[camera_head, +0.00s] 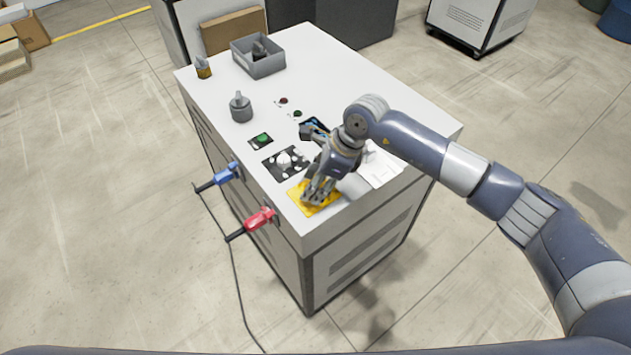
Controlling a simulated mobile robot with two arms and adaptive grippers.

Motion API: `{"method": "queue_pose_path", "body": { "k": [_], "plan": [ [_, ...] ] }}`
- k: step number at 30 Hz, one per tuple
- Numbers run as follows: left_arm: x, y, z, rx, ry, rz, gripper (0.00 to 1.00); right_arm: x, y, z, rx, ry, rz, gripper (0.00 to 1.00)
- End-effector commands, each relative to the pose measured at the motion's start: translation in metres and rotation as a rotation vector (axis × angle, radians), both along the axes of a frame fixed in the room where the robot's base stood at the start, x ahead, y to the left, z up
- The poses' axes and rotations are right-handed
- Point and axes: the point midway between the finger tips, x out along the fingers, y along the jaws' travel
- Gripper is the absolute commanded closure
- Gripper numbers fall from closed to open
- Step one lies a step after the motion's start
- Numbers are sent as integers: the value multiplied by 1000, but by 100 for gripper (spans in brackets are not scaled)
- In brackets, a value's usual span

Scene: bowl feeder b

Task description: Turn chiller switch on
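The chiller appears to be the white-topped cabinet (335,80); I read no label that confirms it. A yellow plate (332,207) lies at the top's near corner, and it may carry the switch. My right gripper (315,200) points down over this plate, its fingertips at or just above it. The gripper hides the plate's middle, so I cannot see a switch there or its position. Whether the fingers are open or shut on something is unclear. My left gripper is not in view.
A black panel with a white dial (284,160) and a green button (262,138) are beside the gripper. A grey knob-like part (241,108) and a grey bin (259,62) stand further back. Blue (226,174) and red (259,219) plugs stick out from the side.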

Motion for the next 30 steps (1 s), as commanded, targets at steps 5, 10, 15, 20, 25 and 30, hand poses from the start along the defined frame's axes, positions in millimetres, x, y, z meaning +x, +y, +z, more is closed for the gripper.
{"method": "queue_pose_path", "body": {
  "k": [5,10,15,20,25,30],
  "plan": [
    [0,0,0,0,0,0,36,0,0,0,0,0,0,90],
    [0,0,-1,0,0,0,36,0,0,0,0,0,-7,90],
    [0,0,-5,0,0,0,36,-1,0,-1,1,-1,-46,90],
    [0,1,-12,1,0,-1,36,-1,0,-2,1,-2,-132,90],
    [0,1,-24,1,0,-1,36,-2,1,-2,1,-4,-269,90],
    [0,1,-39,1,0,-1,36,-4,2,-4,2,-4,-428,90]
  ]
}}
